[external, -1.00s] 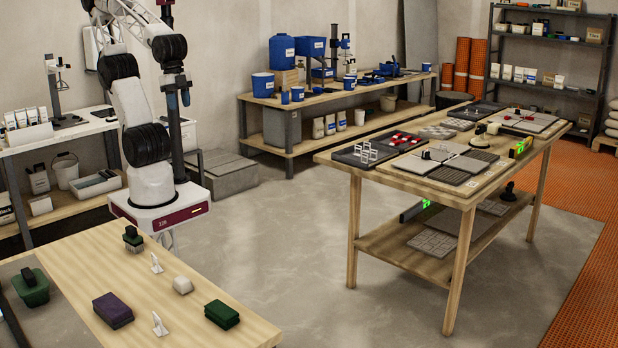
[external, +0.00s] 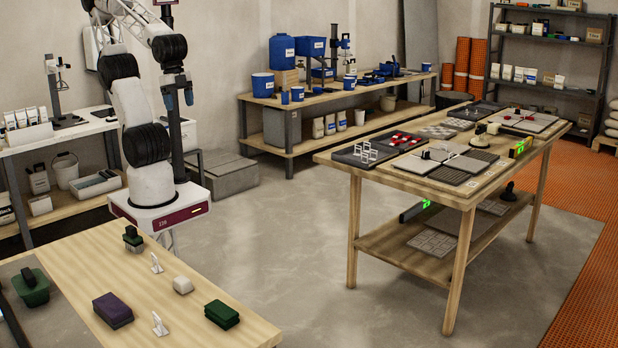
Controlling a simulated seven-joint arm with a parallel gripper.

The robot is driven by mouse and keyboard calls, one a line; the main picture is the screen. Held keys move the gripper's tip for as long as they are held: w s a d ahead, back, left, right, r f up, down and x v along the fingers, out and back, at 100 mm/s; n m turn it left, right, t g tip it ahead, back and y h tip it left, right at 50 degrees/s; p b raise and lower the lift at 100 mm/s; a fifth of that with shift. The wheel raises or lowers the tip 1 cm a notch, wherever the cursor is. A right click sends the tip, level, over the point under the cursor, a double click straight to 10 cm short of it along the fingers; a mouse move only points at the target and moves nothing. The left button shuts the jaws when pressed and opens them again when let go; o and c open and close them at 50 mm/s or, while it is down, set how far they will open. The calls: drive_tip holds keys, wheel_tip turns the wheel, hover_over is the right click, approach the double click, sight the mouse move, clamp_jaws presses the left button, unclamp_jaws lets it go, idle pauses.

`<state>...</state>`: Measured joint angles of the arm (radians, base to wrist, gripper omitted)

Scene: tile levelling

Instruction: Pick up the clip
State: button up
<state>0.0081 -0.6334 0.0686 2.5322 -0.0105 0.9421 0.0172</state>
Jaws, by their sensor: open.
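Small white upright pieces that look like clips stand in two places, and I cannot tell which one the task names. One piece (external: 156,263) stands on the near wooden table, and a similar piece (external: 159,325) stands nearer its front. Several white frame-like pieces (external: 365,153) stand in a dark tray (external: 345,157) at the left end of the tile table.
The near table (external: 190,280) also holds a purple block (external: 113,310), a green block (external: 222,314), a white block (external: 183,285) and brushes. The tile table (external: 420,185) carries tiles, trays and red pieces. Bare floor (external: 290,225) lies between these tables.

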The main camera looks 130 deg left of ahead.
drive_tip(key=n+g, duration=0.3)
drive_tip(key=n, duration=1.4)
hover_over(157, 262)
drive_tip(key=s, duration=0.2)
wheel_tip(157, 262, down, 23)
drive_tip(key=shift+a, duration=0.35)
drive_tip(key=shift+f, duration=1.25)
